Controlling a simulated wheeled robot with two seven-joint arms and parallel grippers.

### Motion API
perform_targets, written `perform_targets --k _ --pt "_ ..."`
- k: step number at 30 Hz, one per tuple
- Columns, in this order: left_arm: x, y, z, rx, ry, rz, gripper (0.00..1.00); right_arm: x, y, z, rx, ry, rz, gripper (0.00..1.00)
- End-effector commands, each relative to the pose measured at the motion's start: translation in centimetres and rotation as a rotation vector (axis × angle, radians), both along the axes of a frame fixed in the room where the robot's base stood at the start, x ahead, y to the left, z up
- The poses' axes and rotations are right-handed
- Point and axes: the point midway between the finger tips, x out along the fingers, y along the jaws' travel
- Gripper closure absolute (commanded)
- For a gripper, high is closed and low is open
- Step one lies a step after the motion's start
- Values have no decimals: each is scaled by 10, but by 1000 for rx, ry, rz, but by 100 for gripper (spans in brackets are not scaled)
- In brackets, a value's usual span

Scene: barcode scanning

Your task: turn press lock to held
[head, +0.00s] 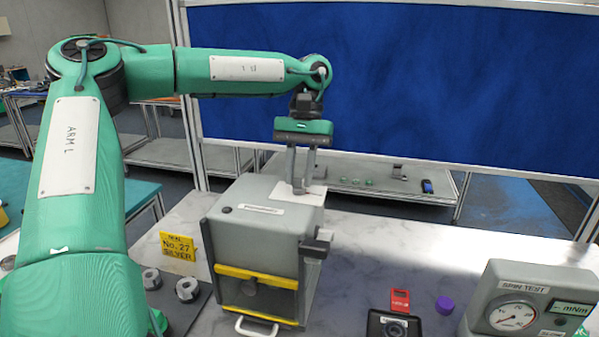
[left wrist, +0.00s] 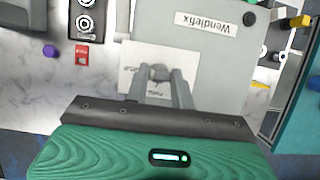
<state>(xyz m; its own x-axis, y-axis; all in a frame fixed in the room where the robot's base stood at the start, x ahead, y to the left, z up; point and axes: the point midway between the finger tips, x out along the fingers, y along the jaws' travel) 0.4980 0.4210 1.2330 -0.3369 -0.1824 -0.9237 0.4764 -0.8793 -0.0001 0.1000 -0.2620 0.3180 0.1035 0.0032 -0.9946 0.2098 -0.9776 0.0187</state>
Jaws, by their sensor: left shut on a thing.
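The grey press (head: 235,238) stands on the marble-look table and has a yellow-framed front. A white plate (head: 316,196) lies on its top; it also shows in the left wrist view (left wrist: 135,58) with small print I cannot fully read. My left gripper (head: 302,189) points down at this plate. In the left wrist view its fingers (left wrist: 158,78) are shut on a small grey lock knob (left wrist: 159,72) on the plate. The fingers partly hide the knob, and I cannot tell which mark it points to. My right gripper is not in view.
A yellow sign (head: 178,247) stands left of the press, near grey ring parts (head: 187,289).

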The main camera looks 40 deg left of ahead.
Motion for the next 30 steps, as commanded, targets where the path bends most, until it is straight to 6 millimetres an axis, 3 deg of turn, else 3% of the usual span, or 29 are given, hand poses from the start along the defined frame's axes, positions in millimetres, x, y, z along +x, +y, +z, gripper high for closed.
perform_targets --k 13,14,16,26,30 --pt "1 0 1 0 -3 -9 98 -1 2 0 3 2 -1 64" --pt "1 0 1 0 -3 -9 70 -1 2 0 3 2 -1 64" --pt "1 0 1 0 -3 -8 56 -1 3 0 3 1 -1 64" --pt "1 0 2 1 -2 -8 54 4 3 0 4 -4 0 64" --pt "6 3 13 3 -3 -8 54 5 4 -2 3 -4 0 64"
